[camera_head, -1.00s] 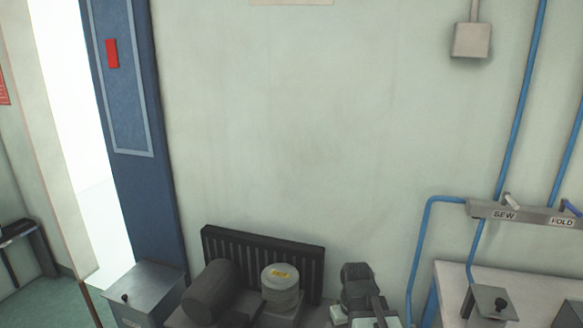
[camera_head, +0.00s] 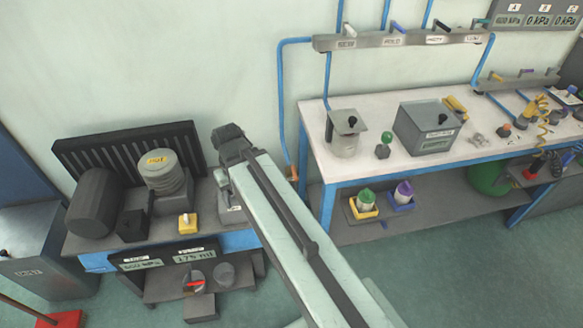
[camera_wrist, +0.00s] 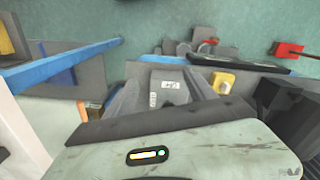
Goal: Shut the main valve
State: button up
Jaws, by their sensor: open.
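A small pale grey block (camera_wrist: 168,86) with a dark-marked label shows in the wrist view between the two grey fingers of my gripper (camera_wrist: 166,78); I cannot read the label. In the head view the block (camera_head: 230,208) stands at the right end of the compressor bench, partly hidden by my arm. My gripper (camera_head: 236,150) is over or just behind it, with the jaws open and apparently nothing held. No part is clearly marked as the main valve. A copper-coloured fitting (camera_head: 293,173) sits at the bottom of the blue pipe, right of my gripper.
A white-topped workbench (camera_head: 380,150) stands right, below a labelled lever manifold (camera_head: 400,38). Green floor (camera_head: 440,270) in front is clear.

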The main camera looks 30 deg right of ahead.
aim_at(292, 163)
jog(key=u, duration=1.7)
jog(key=k, duration=1.05)
jog(key=u, duration=0.6)
